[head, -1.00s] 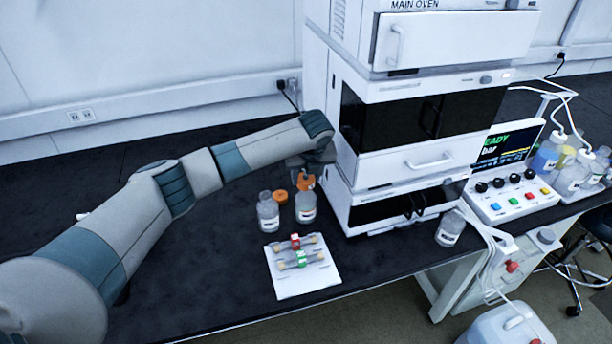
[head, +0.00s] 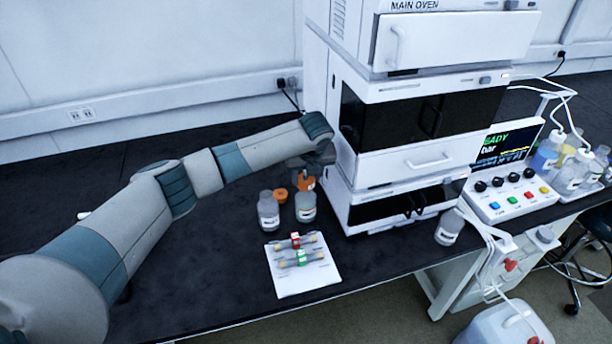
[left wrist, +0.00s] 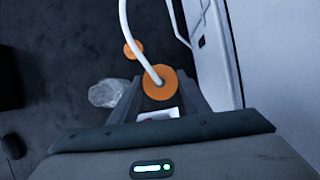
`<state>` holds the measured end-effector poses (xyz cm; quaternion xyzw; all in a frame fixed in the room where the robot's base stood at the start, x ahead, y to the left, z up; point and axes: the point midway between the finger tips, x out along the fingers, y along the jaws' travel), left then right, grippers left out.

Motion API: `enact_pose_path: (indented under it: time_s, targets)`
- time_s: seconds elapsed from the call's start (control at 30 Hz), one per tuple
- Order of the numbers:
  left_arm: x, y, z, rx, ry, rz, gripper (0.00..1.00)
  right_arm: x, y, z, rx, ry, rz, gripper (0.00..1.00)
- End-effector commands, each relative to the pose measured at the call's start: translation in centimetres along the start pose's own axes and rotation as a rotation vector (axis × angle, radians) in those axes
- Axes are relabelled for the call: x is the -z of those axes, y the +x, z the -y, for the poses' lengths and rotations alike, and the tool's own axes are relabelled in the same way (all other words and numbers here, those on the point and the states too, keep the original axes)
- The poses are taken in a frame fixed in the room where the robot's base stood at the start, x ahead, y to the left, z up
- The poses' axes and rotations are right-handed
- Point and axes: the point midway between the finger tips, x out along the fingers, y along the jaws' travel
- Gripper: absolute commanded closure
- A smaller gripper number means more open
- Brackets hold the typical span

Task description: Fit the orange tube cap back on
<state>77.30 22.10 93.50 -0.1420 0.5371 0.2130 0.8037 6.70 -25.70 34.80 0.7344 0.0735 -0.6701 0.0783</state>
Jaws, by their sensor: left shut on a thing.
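The orange tube cap (head: 306,184) is right over the mouth of a clear labelled bottle (head: 306,207) in front of the oven stack. My left gripper (head: 307,178) comes from above and is shut on this cap. In the left wrist view the cap (left wrist: 160,85) sits between the fingers, with a white tube (left wrist: 136,40) rising from it. I cannot tell whether the cap is seated on the neck or just above it. The bottle under the cap is mostly hidden in the wrist view. My right gripper is not in view.
A second clear bottle (head: 268,212) stands open close on the left. Another orange cap (head: 281,195) lies behind it. A white card (head: 306,284) with tubes is in front. The oven stack (head: 400,160) rises close on the right. The bench at left front is clear.

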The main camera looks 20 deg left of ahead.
Motion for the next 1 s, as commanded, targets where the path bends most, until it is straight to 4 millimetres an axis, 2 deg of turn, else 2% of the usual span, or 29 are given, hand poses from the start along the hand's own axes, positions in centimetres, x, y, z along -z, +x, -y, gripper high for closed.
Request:
enact_pose_path:
  time_s: [0.5, 1.0]
  targets:
    - [0.6, 1.3, 0.0, 0.000, 0.000, 0.000, 0.81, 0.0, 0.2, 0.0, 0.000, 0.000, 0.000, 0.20]
    - [0.6, 1.4, 0.0, 0.000, 0.000, 0.000, 0.81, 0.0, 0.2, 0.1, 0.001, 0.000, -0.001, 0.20]
